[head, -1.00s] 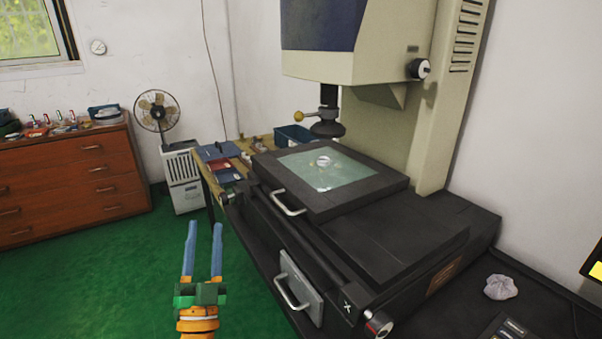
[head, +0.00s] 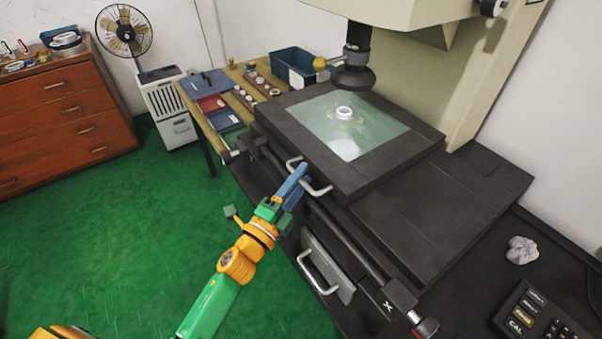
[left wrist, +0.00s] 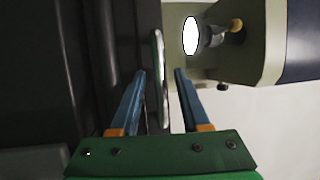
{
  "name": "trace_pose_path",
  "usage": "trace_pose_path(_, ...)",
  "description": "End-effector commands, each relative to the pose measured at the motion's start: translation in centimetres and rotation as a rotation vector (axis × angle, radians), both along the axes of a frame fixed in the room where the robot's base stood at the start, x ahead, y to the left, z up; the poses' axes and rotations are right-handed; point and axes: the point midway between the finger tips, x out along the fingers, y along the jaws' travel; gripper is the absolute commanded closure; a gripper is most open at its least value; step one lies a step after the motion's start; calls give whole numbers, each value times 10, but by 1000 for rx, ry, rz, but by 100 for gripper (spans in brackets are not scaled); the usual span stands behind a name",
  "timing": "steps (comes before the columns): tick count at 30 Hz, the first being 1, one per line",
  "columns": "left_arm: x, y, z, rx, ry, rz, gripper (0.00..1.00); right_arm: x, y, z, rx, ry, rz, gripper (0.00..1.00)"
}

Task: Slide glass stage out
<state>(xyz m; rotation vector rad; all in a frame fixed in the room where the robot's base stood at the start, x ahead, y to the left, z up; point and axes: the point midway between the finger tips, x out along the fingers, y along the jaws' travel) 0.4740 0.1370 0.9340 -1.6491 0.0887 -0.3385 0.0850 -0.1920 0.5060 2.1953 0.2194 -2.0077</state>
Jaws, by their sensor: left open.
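The glass stage (head: 405,152) is a dark plate with a pale green glass pane (head: 345,143), under the lens of a big measuring machine. A small white ring (head: 343,112) sits on the glass. A silver bar handle (head: 319,191) is on the stage's front edge. My left gripper (head: 303,172) is open at this handle, its blue fingers overlapping it in the head view. In the left wrist view the handle (left wrist: 158,60) stands between the two open fingers, apparently untouched. My right gripper is not in view.
A lower grey panel with a second handle (head: 318,272) is below the stage. The lens (head: 353,70) hangs above the glass. A wooden table (head: 222,140) with trays and a blue bin (head: 292,68) stands behind. A crumpled cloth (head: 521,250) lies right. Green floor is clear at left.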

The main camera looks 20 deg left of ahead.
Motion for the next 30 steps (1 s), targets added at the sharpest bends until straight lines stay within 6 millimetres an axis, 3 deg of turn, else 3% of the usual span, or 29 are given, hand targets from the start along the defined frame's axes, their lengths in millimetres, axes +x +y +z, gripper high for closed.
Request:
trace_pose_path(7,3,-1,0,0,0,0,54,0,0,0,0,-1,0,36)
trace_pose_path(8,3,-1,0,0,-1,0,60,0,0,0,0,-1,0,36)
trace_pose_path(12,3,-1,1,-1,-1,0,97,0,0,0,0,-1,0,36)
trace_pose_path(13,3,-1,1,-1,-1,0,100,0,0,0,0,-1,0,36)
trace_pose_path(30,3,-1,1,-1,-2,-1,100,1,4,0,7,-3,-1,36)
